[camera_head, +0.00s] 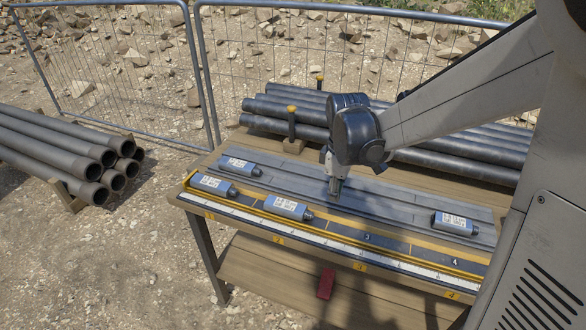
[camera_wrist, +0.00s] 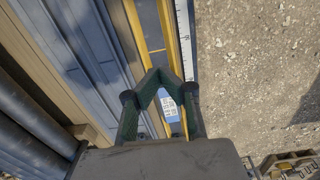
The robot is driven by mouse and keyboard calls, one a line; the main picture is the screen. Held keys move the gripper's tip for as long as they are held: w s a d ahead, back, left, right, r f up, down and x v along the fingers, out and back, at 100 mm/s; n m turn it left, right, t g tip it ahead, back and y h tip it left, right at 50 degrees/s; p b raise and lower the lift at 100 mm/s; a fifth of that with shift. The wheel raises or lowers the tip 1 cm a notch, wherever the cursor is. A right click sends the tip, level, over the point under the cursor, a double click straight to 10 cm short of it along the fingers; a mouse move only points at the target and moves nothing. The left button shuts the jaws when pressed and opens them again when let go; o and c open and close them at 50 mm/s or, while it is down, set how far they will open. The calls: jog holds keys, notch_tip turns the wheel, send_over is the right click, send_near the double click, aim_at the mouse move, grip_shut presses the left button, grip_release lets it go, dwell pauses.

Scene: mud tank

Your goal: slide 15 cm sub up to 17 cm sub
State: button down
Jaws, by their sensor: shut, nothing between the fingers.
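My gripper (camera_head: 335,190) is shut and empty, right of the second sub. In the wrist view, a blue sub (camera_wrist: 168,106) shows through the gap between my gripper's (camera_wrist: 158,74) fingers.
A white scale strip (camera_head: 330,241) and numbered zones run along the bench front. More pipes (camera_head: 60,150) are stacked left. A red block (camera_head: 326,283) lies on the lower shelf.

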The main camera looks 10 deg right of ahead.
aim_at(330, 227)
jog(key=shift+n, duration=0.3)
jog(key=f, duration=0.4)
jog(key=f+b, duration=0.1)
jog(key=f, duration=0.3)
jog(key=w+f, duration=0.1)
jog(key=f, duration=0.3)
jog(key=shift+d, duration=0.1)
jog(key=shift+w+a+r, duration=0.1)
jog(key=shift+w+a, duration=0.25)
jog(key=shift+a, duration=0.2)
jog(key=shift+w+a+r, duration=0.1)
jog(key=shift+w+a, duration=0.25)
jog(key=shift+a, duration=0.2)
jog(key=shift+w+a, duration=0.4)
jog(key=shift+a, duration=0.15)
